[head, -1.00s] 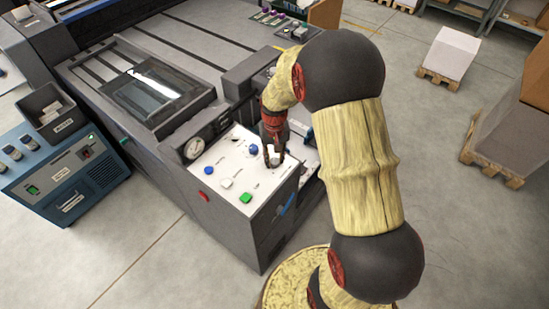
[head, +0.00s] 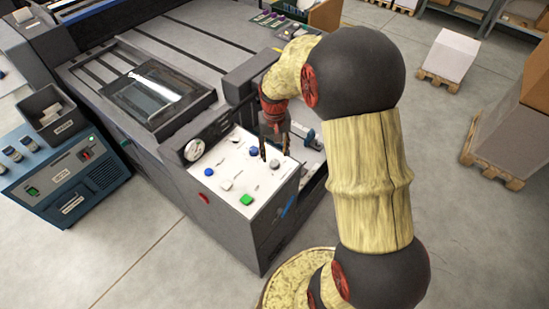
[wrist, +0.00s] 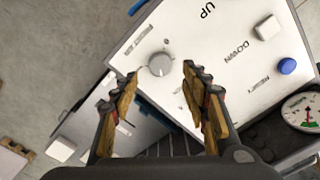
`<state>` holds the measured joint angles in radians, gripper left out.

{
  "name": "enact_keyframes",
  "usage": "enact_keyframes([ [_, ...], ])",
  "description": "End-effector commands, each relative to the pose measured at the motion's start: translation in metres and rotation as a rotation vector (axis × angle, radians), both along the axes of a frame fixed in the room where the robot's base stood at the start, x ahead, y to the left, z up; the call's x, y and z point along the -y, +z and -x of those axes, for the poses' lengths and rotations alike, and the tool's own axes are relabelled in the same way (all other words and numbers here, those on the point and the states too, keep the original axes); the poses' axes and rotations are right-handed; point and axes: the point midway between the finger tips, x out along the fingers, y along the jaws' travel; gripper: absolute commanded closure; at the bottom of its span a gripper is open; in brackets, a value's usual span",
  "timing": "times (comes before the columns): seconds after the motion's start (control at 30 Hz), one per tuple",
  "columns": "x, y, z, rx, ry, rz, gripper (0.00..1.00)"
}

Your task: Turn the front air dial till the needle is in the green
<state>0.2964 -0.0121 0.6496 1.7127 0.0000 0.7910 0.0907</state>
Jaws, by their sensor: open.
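A grey round dial (wrist: 160,64) sits on the white control panel (wrist: 225,55), beside small printed lettering that I cannot read for sure. My gripper (wrist: 161,74) is open, with its wooden fingers on either side of the dial in the wrist view; I cannot tell how high above it they are.
The panel carries a white button (wrist: 267,28), a blue button (wrist: 287,66) and a green button (head: 246,199). A blue cabinet (head: 75,175) with a grey bin (head: 50,110) stands left of the machine. Open floor lies in front.

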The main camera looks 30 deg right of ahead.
Motion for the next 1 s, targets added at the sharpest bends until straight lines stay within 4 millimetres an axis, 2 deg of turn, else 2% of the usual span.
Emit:
enact_keyframes([
  [0.03,0.0,0.012,-0.001,0.004,0.0,0.002,0.54],
  [0.2,0.0,0.043,-0.001,0.003,0.0,0.001,0.54],
  [0.4,0.0,0.062,0.0,0.0,0.0,0.0,0.54],
  [1.0,0.0,0.066,0.0,-0.001,0.0,0.0,0.54],
])
